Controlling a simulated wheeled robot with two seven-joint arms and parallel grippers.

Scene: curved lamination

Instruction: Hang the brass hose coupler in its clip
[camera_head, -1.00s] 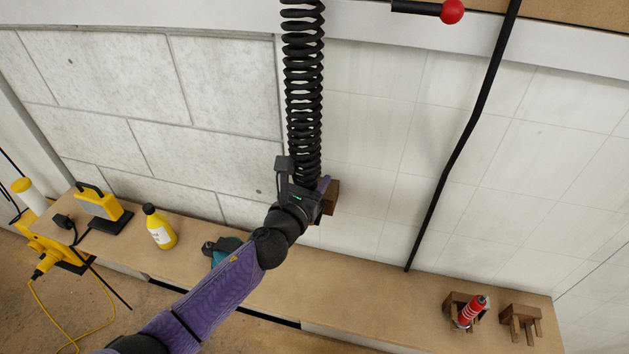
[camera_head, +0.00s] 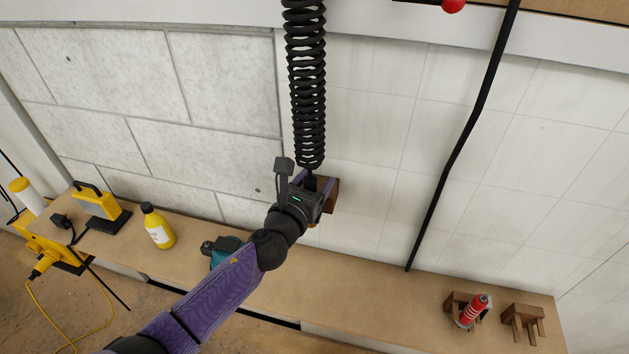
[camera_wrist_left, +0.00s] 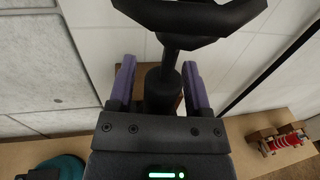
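The black coiled hose (camera_head: 306,90) hangs down to my left gripper (camera_head: 314,183) and ends in a straight black piece between its fingers. A wooden clip (camera_head: 332,196) is on the white wall just behind the gripper. In the left wrist view the purple fingers (camera_wrist_left: 159,88) stand apart on either side of the black hose end (camera_wrist_left: 161,92), with a gap on the left. Part of the clip shows behind them (camera_wrist_left: 130,74). The brass coupler is mostly hidden; a small brass-coloured bit shows under the gripper. I cannot tell how it sits in the clip. My right gripper is out of view.
On the bench (camera_head: 385,295) stand a yellow bottle (camera_head: 158,228), a yellow lamp (camera_head: 97,203), a teal tool (camera_head: 224,252), and a red item (camera_head: 472,310) in a wooden holder beside another holder (camera_head: 523,322). A black cable (camera_head: 462,150) hangs right of the clip.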

